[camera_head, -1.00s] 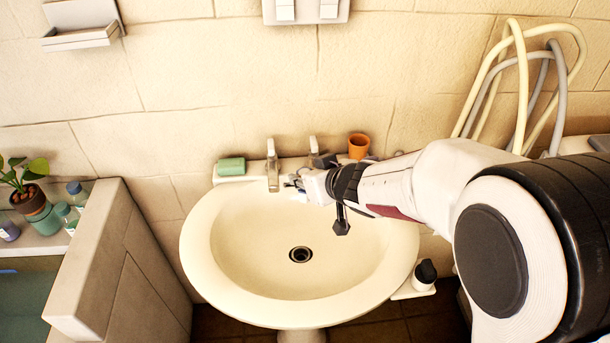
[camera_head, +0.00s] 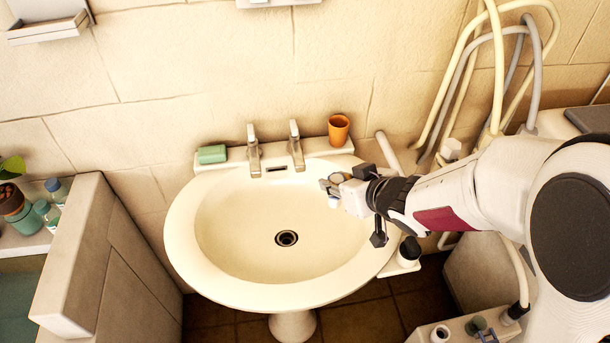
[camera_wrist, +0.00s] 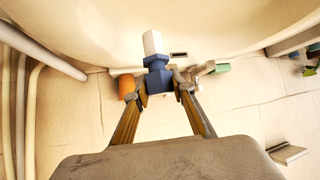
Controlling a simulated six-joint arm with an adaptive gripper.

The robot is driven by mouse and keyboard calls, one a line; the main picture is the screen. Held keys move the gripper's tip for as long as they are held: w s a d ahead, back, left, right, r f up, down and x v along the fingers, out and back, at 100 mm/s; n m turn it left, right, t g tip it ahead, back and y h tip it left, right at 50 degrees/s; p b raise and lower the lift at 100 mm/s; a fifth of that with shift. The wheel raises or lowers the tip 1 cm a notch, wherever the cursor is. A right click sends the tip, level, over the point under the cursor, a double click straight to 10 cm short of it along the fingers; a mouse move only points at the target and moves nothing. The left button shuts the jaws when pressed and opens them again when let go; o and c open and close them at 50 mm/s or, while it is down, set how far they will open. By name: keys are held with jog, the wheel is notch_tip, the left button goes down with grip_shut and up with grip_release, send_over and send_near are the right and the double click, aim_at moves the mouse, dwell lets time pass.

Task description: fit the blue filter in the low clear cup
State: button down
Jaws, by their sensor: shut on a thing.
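My gripper (camera_head: 331,189) is over the right back part of the basin in the head view. In the wrist view my gripper (camera_wrist: 167,82) is shut on the blue filter (camera_wrist: 158,78), which has a white cylindrical end (camera_wrist: 152,43) pointing up in the picture. The filter's blue body is not clear in the head view. I cannot pick out the low clear cup for sure. A small grey-green fitting (camera_head: 476,325) stands on a pale block at the lower right, too small to tell what it is.
The cream washbasin (camera_head: 205,285) is empty around its drain. Two taps, a green soap (camera_head: 212,154) and an orange cup (camera_head: 338,130) are on its back ledge. Hoses (camera_head: 497,70) hang at the right.

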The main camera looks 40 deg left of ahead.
jog(key=w+d+r+m+t+h, duration=0.2)
jog(key=d+m, duration=0.1)
jog(key=d, duration=1.2)
jog(key=w+d+r+m+t+h, duration=0.2)
jog(key=w+d+m, duration=0.1)
jog(key=d, duration=1.1)
jog(key=w+d+r+m+t+h, duration=0.1)
jog(key=w+d+m+h, duration=0.15)
jog(key=d, duration=1.25)
jog(key=w+d+f+n+y, duration=0.1)
jog(key=w+f, duration=0.3)
jog(key=f, duration=0.5)
jog(key=w+d+f+n+y, duration=0.15)
jog(key=w+f, duration=0.25)
jog(key=f, duration=0.4)
jog(key=s+d+f+n+g+y, duration=0.1)
jog(key=s+f+n+g+y, duration=0.1)
jog(key=f, duration=2)
jog(key=shift+s+f, duration=0.4)
jog(key=shift+s, duration=0.2)
jog(key=shift+f, duration=0.1)
jog(key=shift+f, duration=2.75)
